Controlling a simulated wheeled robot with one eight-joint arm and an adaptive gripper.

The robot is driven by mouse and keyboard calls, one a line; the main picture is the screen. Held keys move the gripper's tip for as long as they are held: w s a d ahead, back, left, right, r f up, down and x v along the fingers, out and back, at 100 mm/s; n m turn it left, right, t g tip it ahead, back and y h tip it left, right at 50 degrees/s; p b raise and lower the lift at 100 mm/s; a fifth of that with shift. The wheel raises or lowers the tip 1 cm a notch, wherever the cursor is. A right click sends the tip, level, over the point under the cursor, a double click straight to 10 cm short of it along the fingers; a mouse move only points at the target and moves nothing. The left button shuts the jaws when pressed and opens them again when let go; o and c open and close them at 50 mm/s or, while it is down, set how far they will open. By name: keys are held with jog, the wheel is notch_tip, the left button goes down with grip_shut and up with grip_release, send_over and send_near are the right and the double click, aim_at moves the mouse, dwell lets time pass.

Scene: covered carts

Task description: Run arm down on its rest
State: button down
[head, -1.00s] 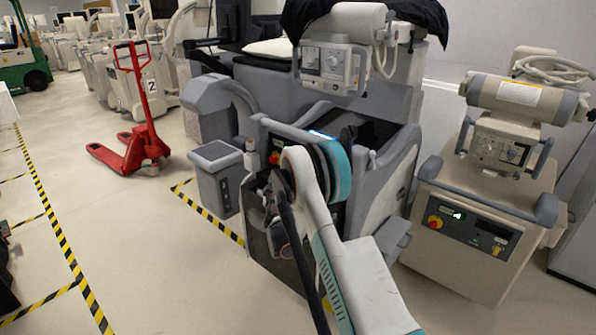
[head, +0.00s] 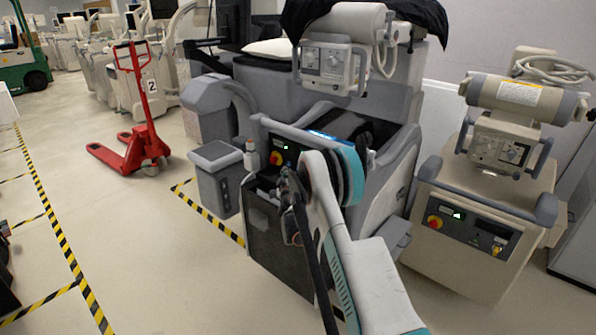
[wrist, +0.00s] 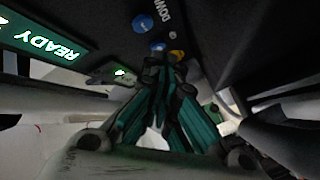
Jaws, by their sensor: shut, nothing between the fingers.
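A grey covered cart (head: 375,215) stands before me in the head view, with a beige tube head and control box (head: 335,63) at its top. Its sloped panel carries a red button (head: 275,158). In the wrist view a lit green READY display (wrist: 48,42) is at the upper left. A blue button (wrist: 142,23) sits beside a DOWN label (wrist: 165,9); another blue button (wrist: 158,47) and a yellow one (wrist: 178,54) are lower. My gripper (wrist: 170,62) is shut and empty, its tips close to the lower buttons. I cannot tell whether it touches one.
A second beige cart (head: 480,235) stands close on the right. A grey bin-like box (head: 217,180) is left of the panel. A red pallet jack (head: 140,140) stands farther left. Open floor with yellow-black tape (head: 60,235) lies at left.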

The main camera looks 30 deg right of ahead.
jog(key=shift+w+d, duration=0.3)
jog(key=shift+d, duration=0.65)
jog(key=shift+d, duration=0.15)
dwell(0.7)
jog(key=shift+w+d, duration=0.15)
jog(key=shift+d, duration=0.1)
